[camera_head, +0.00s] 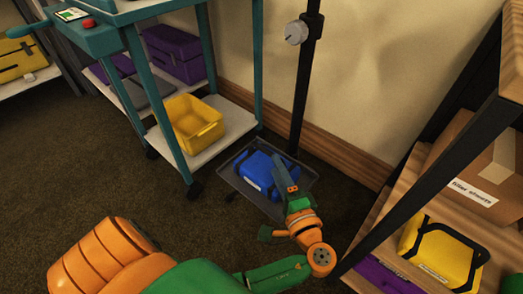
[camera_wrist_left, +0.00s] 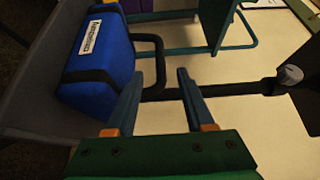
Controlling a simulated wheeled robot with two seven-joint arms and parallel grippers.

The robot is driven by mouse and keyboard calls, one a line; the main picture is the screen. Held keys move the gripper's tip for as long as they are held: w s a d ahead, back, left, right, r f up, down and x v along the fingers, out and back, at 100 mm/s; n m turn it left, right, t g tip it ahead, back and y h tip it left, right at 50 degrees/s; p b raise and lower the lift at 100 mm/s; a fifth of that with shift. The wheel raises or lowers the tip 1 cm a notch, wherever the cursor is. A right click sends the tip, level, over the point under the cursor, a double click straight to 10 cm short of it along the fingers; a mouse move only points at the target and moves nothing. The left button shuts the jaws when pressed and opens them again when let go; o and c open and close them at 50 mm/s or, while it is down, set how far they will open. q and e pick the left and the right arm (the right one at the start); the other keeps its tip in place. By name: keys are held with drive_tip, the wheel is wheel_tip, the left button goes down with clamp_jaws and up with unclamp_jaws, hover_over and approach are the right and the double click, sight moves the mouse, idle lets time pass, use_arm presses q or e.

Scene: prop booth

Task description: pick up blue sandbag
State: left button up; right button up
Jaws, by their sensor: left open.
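The blue sandbag (camera_head: 258,172), with black straps, lies in a shallow grey tray (camera_head: 236,185) on the floor by the wall. In the left wrist view the blue sandbag (camera_wrist_left: 98,60) shows a white label and a black handle (camera_wrist_left: 160,60) on its right side. My left gripper (camera_head: 286,178) is over the bag's right side and hides part of it. In the left wrist view my left gripper (camera_wrist_left: 159,76) is open, and the handle shows between its fingertips. I cannot tell whether they touch it. My right gripper is not in view.
A black pole (camera_head: 304,95) rises behind the tray. A teal cart (camera_head: 190,130) with a yellow bin (camera_head: 192,124) stands left of the tray. A wooden shelf (camera_head: 400,215) with a yellow bag (camera_head: 440,250) and a cardboard box (camera_head: 475,165) is at the right. Carpet is clear at the left.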

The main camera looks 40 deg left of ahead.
sight(267, 150)
use_arm(q)
drive_tip(key=b+x, duration=0.1)
drive_tip(key=x, duration=0.5)
drive_tip(key=shift+a, duration=0.5)
clamp_jaws()
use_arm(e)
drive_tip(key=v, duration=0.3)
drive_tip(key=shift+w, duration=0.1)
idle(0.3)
use_arm(q)
drive_tip(key=shift+r, duration=0.1)
